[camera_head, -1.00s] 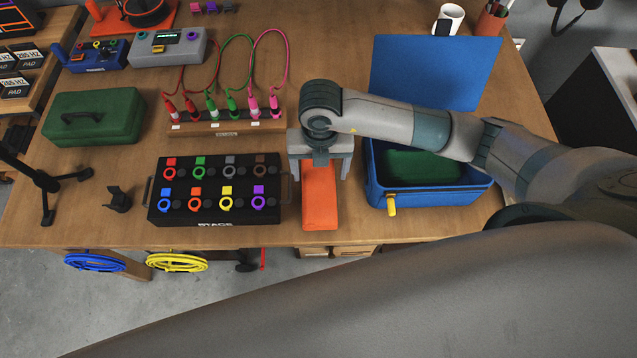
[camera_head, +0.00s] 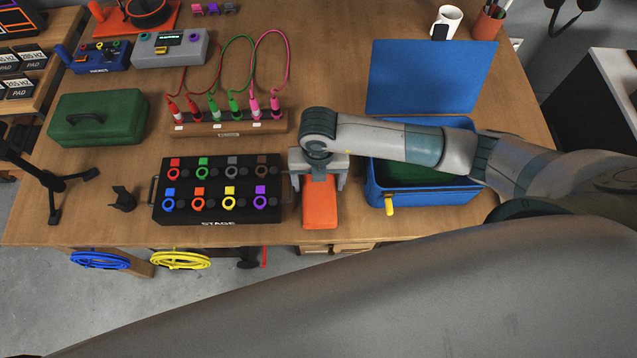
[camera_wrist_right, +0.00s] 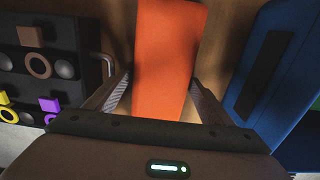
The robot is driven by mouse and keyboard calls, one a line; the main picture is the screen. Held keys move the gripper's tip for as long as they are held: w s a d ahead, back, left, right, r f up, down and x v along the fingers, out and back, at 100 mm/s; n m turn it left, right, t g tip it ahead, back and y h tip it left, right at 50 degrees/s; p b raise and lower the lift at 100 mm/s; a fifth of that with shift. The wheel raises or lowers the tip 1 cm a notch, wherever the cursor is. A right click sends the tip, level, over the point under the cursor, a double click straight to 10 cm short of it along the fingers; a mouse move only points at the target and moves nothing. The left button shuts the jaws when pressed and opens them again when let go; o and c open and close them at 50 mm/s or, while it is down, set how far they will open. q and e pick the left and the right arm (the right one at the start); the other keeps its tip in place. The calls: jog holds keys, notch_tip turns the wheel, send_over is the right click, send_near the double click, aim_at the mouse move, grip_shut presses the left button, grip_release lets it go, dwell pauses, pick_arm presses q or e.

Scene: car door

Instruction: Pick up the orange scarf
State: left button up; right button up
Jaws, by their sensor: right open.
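The orange scarf (camera_head: 320,208) is a folded, flat oblong lying on the wooden table near its front edge, between the black stage box and the blue case. My right gripper (camera_head: 319,183) is above its far part and hides some of it. In the right wrist view the scarf (camera_wrist_right: 168,60) runs between the two fingers of the right gripper (camera_wrist_right: 160,88). The fingers are apart, one on each side of the scarf, with a gap visible on both sides. My left gripper does not show.
The black stage box (camera_head: 217,214) with coloured rings stands close to the left. The open blue case (camera_head: 420,195) stands close to the right, under my right arm. A green box (camera_head: 98,118) is at the left.

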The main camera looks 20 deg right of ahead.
jog(key=c, duration=0.9)
jog(key=shift+r, duration=0.15)
notch_tip(320, 180, up, 9)
jog(key=shift+f+b, duration=0.15)
jog(key=shift+b, duration=1.1)
jog(key=shift+r, duration=0.55)
